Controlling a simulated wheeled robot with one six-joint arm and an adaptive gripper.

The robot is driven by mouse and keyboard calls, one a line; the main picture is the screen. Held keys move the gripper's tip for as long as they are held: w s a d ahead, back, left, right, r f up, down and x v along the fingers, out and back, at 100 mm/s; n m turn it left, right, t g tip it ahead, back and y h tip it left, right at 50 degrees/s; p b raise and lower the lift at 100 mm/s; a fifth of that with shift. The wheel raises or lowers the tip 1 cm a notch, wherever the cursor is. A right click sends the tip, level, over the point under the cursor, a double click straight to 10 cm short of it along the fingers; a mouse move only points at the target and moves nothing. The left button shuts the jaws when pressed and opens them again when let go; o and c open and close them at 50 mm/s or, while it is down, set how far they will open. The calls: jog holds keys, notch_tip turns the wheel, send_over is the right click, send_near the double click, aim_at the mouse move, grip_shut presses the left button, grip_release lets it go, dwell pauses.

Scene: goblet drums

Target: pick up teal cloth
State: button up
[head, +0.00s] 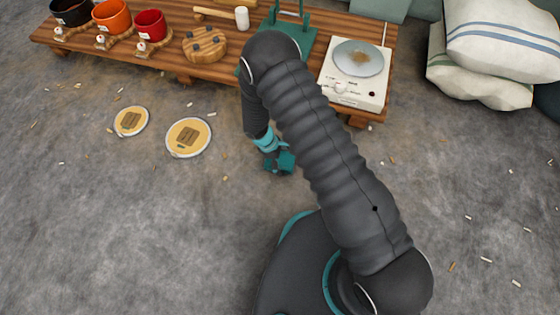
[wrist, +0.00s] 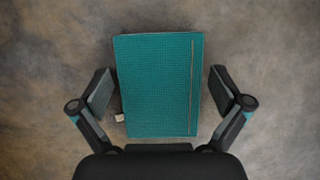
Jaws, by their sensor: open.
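The teal cloth (wrist: 158,85) lies flat on the grey floor in the wrist view. It is a folded rectangle with a pale line near its right edge and a small light tag at its lower left. My gripper (wrist: 160,88) is open, with one finger on each side of the cloth and visible gaps between. I cannot tell its exact height over the cloth. In the head view a small teal patch of the cloth (head: 286,162) shows beside my gripper (head: 273,156), and my arm hides part of this area.
A low wooden bench (head: 215,68) at the back holds coloured pots (head: 112,17), a round wooden board (head: 204,45), a teal stand and a white scale (head: 354,75). Two round discs (head: 188,137) lie on the floor at left. Cushions (head: 500,45) sit at the back right.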

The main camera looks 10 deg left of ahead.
aim_at(287, 161)
jog(key=c, duration=1)
jog(key=shift+r+p, duration=0.4)
jog(key=shift+p, duration=0.1)
notch_tip(287, 161, up, 4)
jog(key=shift+r+p, duration=0.2)
jog(key=shift+p, duration=0.15)
jog(key=s+d+r, duration=0.4)
jog(key=d+r, duration=0.2)
jog(key=d, duration=0.4)
jog(key=shift+s+d+r, duration=0.2)
jog(key=shift+s+d, duration=0.15)
